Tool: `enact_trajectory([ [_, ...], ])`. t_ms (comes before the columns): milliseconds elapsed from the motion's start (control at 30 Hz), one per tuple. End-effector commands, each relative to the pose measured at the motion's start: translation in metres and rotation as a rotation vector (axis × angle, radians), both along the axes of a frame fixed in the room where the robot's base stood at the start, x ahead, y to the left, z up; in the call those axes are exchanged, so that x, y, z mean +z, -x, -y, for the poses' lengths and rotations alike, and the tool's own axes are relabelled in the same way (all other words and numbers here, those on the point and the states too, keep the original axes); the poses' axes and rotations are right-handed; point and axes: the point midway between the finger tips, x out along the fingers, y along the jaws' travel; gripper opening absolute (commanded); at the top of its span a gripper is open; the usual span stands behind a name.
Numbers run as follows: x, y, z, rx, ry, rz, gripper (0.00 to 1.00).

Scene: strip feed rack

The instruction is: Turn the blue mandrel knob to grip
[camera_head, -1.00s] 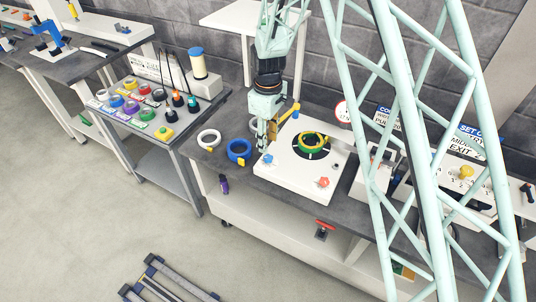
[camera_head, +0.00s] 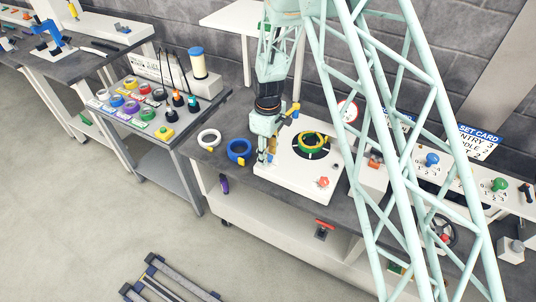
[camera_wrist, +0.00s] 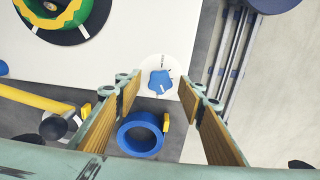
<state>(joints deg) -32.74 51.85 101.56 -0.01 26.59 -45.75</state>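The blue mandrel knob (camera_wrist: 160,82) sits on a round white dial at the corner of the white panel (camera_wrist: 110,60), with a small pale mark beside it. In the wrist view it appears between the tips of my gripper (camera_wrist: 158,92), whose two tan-padded fingers are wide apart and hold nothing. In the head view my gripper (camera_head: 265,160) points down over the near left corner of the white panel (camera_head: 300,187) and hides the knob. I cannot tell how far the fingertips are above it.
A green-and-yellow ring (camera_head: 311,143) sits on the panel's black disc. A red knob (camera_head: 323,181) is at its near right. A yellow-ended lever (camera_head: 293,110) stands behind my gripper. A blue ring (camera_head: 238,150) and a white ring (camera_head: 208,139) lie on the bench to the left.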

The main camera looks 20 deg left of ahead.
Motion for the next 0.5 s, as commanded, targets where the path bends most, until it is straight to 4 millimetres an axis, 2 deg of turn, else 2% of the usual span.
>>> enact_trajectory([
  [267,0.0000,-0.0001,0.0000,0.000,0.000,0.000,0.35],
  [500,0.0001,0.0000,0.0000,0.000,0.000,0.000,0.13],
])
